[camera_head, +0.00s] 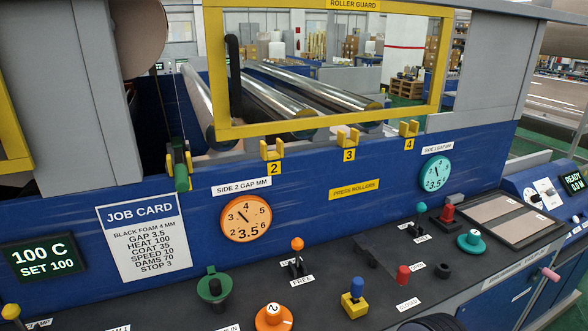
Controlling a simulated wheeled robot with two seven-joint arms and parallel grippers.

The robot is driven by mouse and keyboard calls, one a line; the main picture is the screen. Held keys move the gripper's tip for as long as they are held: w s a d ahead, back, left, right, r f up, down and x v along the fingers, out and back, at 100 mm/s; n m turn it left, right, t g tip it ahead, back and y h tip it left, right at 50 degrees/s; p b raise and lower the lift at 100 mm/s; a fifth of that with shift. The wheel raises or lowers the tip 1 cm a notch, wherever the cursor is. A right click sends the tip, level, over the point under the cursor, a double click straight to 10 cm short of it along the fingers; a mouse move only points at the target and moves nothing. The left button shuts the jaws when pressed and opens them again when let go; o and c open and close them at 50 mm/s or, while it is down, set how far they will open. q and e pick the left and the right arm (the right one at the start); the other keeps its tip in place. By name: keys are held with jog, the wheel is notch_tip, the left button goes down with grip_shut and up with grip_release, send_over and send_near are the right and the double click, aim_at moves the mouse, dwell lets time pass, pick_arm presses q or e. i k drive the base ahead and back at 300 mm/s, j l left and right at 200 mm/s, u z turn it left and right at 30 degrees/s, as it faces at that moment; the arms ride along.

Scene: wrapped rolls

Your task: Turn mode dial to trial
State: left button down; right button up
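No dial with a readable mode or trial label shows in the head view. At the far right, a small white plate (546,193) with dark marks sits on the blue console beside the READY display (572,182). Its lettering is too small to read, so I cannot tell whether it belongs to the mode dial or where any pointer stands. Neither of my grippers can be made out. A dark rounded shape at the bottom edge is cut off, and I cannot tell what it is.
The dark front ledge carries an orange knob (273,317), a green knob (213,288), a yellow-and-blue switch (355,298), a red button (403,275) and a teal knob (471,241). A yellow roller guard (330,126) frames the rollers. A pink-tipped lever (550,274) juts out at right.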

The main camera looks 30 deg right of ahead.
aim_at(552, 191)
jog(key=z, duration=2.55)
jog(key=i+l, duration=0.2)
jog(key=l, duration=0.15)
jog(key=i+l+z, duration=0.25)
jog(key=i+l, duration=0.2)
jog(key=i, duration=0.3)
jog(key=i+l+z, duration=0.15)
jog(key=i, duration=0.4)
jog(key=i+l+z, duration=0.1)
jog(key=i+l, duration=0.15)
jog(key=i, duration=0.35)
jog(key=i+l+z, duration=0.15)
jog(key=i, duration=0.45)
jog(key=i+l+u, duration=0.1)
jog(key=i+u, duration=0.15)
jog(key=i, duration=0.75)
jog(key=i+u, duration=0.2)
jog(key=u, duration=0.15)
jog(key=i+u, duration=0.2)
jog(key=u, duration=0.2)
jog(key=i+l+u, duration=0.15)
jog(key=u, duration=0.2)
jog(key=i+u, duration=0.2)
jog(key=u, duration=0.25)
jog(key=i+u, duration=0.2)
jog(key=u, duration=0.2)
jog(key=i+l+u, duration=0.1)
jog(key=u, duration=0.35)
jog(key=i+l+u, duration=0.2)
jog(key=u, duration=0.25)
